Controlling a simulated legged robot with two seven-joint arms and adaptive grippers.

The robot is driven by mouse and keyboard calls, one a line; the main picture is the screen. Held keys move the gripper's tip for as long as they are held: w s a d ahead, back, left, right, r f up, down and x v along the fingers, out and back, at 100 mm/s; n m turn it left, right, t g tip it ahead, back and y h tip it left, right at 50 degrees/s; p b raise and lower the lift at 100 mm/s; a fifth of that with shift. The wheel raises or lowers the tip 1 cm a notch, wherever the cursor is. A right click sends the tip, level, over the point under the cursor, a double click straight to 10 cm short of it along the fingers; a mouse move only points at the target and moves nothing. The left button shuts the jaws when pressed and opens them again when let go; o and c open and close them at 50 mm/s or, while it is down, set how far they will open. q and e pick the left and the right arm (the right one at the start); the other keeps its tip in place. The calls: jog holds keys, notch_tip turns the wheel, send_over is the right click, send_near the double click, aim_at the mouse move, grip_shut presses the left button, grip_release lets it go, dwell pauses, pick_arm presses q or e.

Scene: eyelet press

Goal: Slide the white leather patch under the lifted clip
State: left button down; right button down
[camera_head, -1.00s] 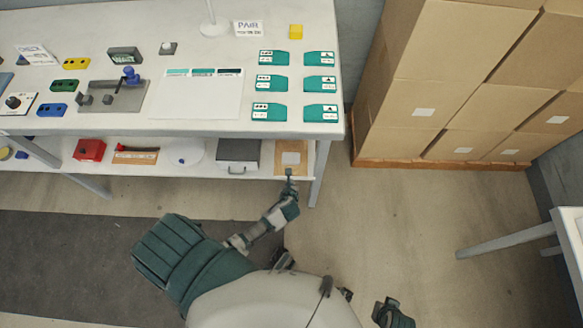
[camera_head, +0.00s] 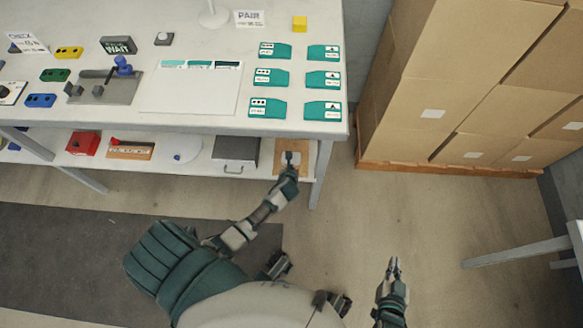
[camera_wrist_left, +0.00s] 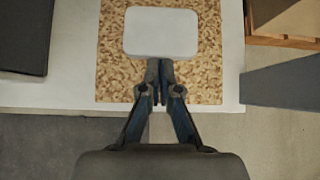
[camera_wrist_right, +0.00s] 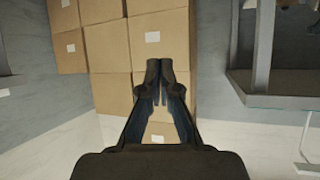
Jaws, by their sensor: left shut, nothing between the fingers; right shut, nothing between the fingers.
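The white leather patch (camera_wrist_left: 160,32) is a rounded rectangle lying flat on a tan speckled board (camera_wrist_left: 220,70), on the lower shelf at its right end. My left gripper (camera_wrist_left: 160,66) is shut and empty, with its fingertips at the patch's near edge; I cannot tell whether they touch it. In the head view the left gripper (camera_head: 290,158) partly covers the patch. My right gripper (camera_head: 393,262) is shut and empty over the floor, away from the bench. A grey press fixture (camera_head: 103,90) with a blue knob stands on the bench top. I cannot make out the lifted clip.
A dark grey box (camera_head: 236,152) stands left of the board on the shelf. The bench top (camera_head: 200,124) overhangs the shelf, and a bench leg (camera_head: 318,185) is just right. Stacked cartons (camera_head: 430,100) stand at the right. The floor between is clear.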

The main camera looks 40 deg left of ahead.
pick_arm(q)
jog(key=shift+w+r, duration=0.1)
jog(key=shift+w, duration=0.05)
